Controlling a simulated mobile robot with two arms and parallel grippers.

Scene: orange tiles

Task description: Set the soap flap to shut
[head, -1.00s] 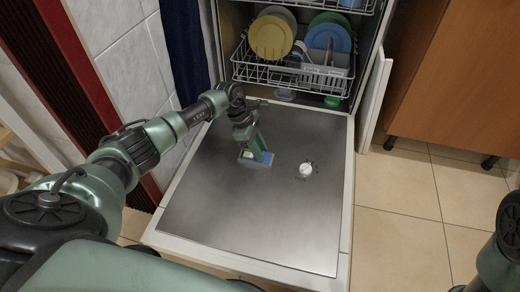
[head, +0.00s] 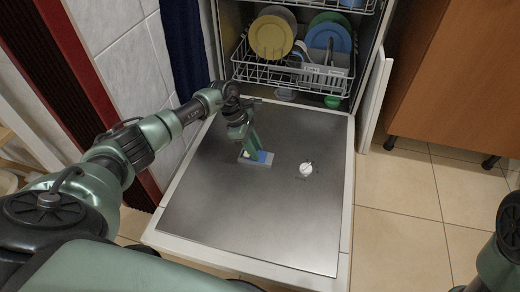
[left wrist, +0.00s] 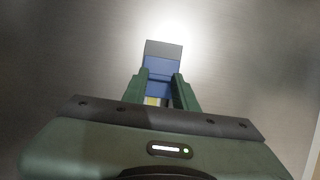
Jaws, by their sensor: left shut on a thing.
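The soap dispenser (head: 263,157) is a small grey and blue unit set in the inner face of the open dishwasher door. Its grey end (left wrist: 163,49) and blue part (left wrist: 160,66) show in the left wrist view, with a bit of yellow and white low between the fingers. My left gripper (head: 253,152) reaches down onto the dispenser. In the left wrist view its green fingers (left wrist: 160,88) stand on either side of the blue part, shut on the soap flap. The fingers hide part of the flap, and its exact angle is unclear. My right gripper is out of view.
The dishwasher door (head: 230,215) lies open and flat, mostly clear. A round white cap (head: 306,170) sits right of the dispenser. Behind is the lower rack (head: 290,75) with plates. A brown cabinet (head: 455,90) stands at right above tiled floor.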

